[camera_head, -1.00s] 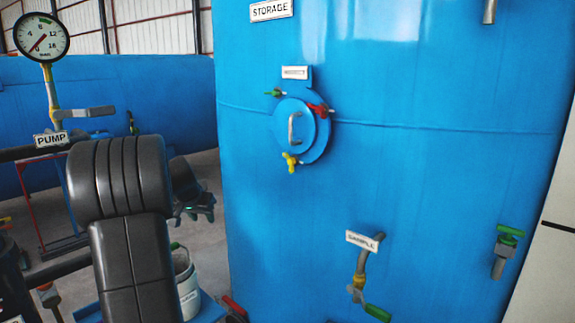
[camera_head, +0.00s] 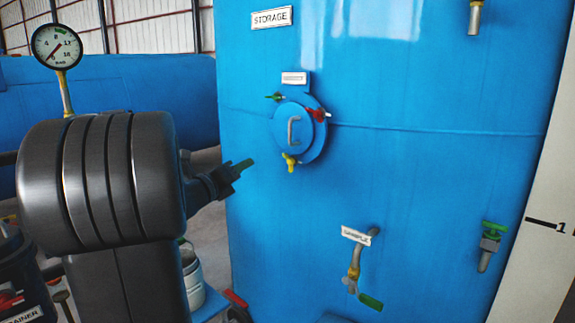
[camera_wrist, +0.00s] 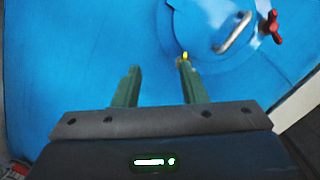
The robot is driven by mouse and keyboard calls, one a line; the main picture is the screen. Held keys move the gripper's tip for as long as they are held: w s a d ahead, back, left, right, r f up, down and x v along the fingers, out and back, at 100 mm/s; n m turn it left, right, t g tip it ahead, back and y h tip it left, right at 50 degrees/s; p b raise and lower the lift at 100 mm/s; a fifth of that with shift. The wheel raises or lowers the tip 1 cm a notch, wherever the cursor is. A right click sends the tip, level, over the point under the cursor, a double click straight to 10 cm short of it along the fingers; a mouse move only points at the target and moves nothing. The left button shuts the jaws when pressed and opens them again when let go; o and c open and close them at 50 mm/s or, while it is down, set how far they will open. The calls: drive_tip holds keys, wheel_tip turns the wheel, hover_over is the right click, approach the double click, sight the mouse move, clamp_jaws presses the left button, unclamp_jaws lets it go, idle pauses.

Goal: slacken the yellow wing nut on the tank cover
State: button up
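The yellow wing nut (camera_head: 291,162) sits at the lower edge of the round blue tank cover (camera_head: 282,130), below its grey handle. In the wrist view the yellow wing nut (camera_wrist: 185,56) shows small, just beyond the tip of the right finger, which partly covers it. The cover also shows at the top of the wrist view (camera_wrist: 190,20). My gripper (camera_head: 245,164) is left of the wing nut in the head view, apart from it. In the wrist view my gripper (camera_wrist: 157,74) has its two green fingers spread with nothing between them.
A green wing nut (camera_head: 274,97) and a red one (camera_head: 318,114) also sit on the cover's rim. A sample tap (camera_head: 355,270) juts from the tank lower right. A gauge (camera_head: 57,46) stands at the left behind my arm.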

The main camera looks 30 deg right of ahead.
sight(290, 163)
drive_tip(key=s+d+f+m+g, duration=0.1)
drive_tip(key=s+m+g, duration=0.2)
drive_tip(key=s, duration=0.1)
drive_tip(key=shift+h, duration=0.3)
drive_tip(key=p+x, duration=0.4)
drive_tip(key=x, duration=0.9)
drive_tip(key=shift+d+f, duration=0.1)
drive_tip(key=shift+d, duration=0.2)
clamp_jaws()
